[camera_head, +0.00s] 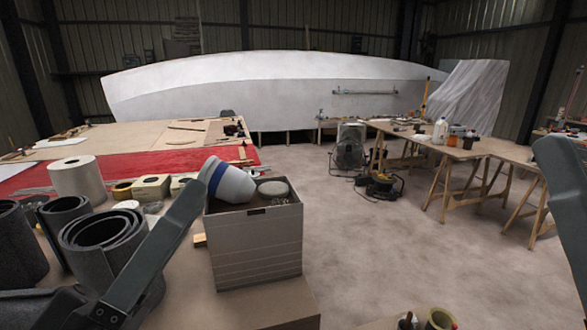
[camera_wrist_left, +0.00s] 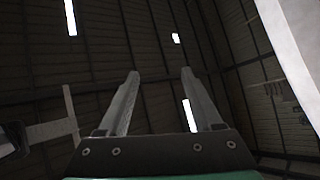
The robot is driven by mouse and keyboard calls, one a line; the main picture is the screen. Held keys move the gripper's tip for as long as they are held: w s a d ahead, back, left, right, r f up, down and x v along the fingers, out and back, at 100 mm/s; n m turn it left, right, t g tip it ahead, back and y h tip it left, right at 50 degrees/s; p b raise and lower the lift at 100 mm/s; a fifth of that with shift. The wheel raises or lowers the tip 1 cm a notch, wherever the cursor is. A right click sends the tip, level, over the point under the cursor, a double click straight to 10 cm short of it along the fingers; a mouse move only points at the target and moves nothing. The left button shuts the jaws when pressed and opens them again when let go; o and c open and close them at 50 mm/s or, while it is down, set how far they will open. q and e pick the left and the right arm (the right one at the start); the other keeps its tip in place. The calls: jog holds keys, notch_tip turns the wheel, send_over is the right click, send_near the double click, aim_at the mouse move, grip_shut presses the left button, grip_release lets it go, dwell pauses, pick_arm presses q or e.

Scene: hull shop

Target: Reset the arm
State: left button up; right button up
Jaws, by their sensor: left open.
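My left gripper (camera_head: 155,250) reaches in from the lower left of the head view. One long grey finger shows, slanting up and to the right in front of the grey rolls and the box. In the left wrist view my left gripper (camera_wrist_left: 160,73) shows two long fingers standing apart with nothing between them. The dark roof and wall are behind them, so the gripper points upward. A grey part of my right arm (camera_head: 565,190) shows at the right edge of the head view. I cannot make out its jaws.
A grey box (camera_head: 255,255) holds a tilted white and blue tub (camera_head: 228,180). Grey rolls (camera_head: 100,245) and a paper roll (camera_head: 78,178) stand left. A bench with a red sheet (camera_head: 130,160), trestle tables (camera_head: 480,150) and a white hull (camera_head: 270,85) are farther off. Floor between is mostly clear.

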pick_arm(q)
jog(key=s+a+r+m+t+y, duration=0.4)
jog(key=s+a+r+t+y, duration=0.3)
jog(key=y, duration=0.4)
notch_tip(320, 180, up, 38)
jog(key=g+h+p, duration=0.1)
jog(key=p, duration=3.7)
notch_tip(320, 180, down, 49)
jog(key=b, duration=4.9)
jog(key=shift+w+a+m, duration=0.3)
jog(key=shift+w+a, duration=0.1)
jog(key=shift+w, duration=0.05)
